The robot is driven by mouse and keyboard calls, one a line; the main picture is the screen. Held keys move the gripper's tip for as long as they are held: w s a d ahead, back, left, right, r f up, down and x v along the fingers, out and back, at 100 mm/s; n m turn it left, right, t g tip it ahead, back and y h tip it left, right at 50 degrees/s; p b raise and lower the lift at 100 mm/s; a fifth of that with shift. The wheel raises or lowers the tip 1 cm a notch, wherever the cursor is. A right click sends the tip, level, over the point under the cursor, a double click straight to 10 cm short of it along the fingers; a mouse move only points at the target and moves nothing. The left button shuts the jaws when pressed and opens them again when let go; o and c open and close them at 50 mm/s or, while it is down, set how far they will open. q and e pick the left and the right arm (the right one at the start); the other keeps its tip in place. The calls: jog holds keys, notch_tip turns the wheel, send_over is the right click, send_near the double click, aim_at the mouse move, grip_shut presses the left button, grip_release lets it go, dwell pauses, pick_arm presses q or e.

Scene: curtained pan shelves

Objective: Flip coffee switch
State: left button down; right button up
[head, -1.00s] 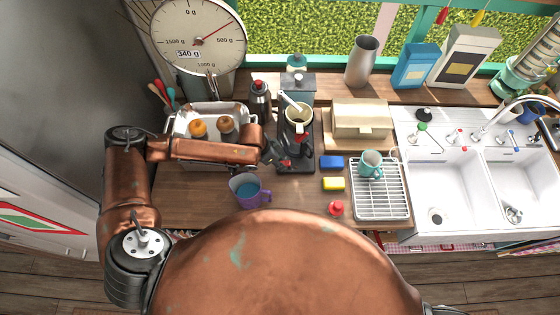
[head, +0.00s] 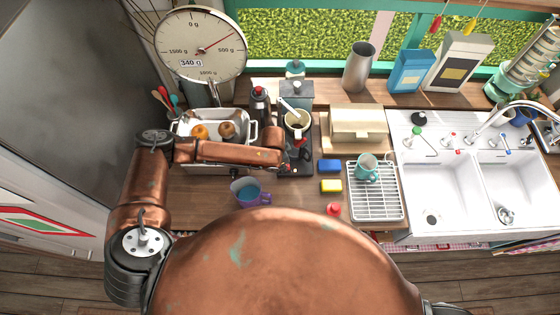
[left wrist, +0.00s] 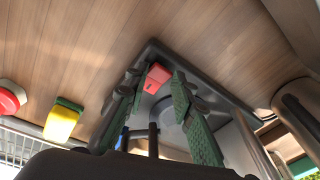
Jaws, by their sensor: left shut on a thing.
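The coffee machine (head: 309,152) stands on the counter, dark with a pale cup-like top holding a light handle. In the left wrist view, its red switch (left wrist: 158,75) sits near the edge of its dark base (left wrist: 222,82). My left gripper (left wrist: 155,85) has its green-padded fingers on both sides of the switch, shut on it. In the head view the left gripper (head: 298,160) is at the front of the machine, largely hidden by my wrist. Whether the switch is tilted is unclear. My right gripper is out of view.
A purple mug (head: 250,192) stands just left of the machine's front. A metal tray (head: 182,128) is behind my left forearm.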

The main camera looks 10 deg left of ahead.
pick_arm(q)
jog(key=shift+d+y, duration=0.2)
jog(key=shift+y, duration=0.3)
jog(key=shift+s, duration=0.1)
jog(key=c, duration=1.7)
grip_release()
jog(key=shift+r, duration=0.2)
jog(key=r, duration=0.3)
jog(key=s+r, duration=0.1)
jog(key=r, duration=0.7)
jog(key=shift+s+r, duration=0.25)
jog(key=shift+s, duration=0.05)
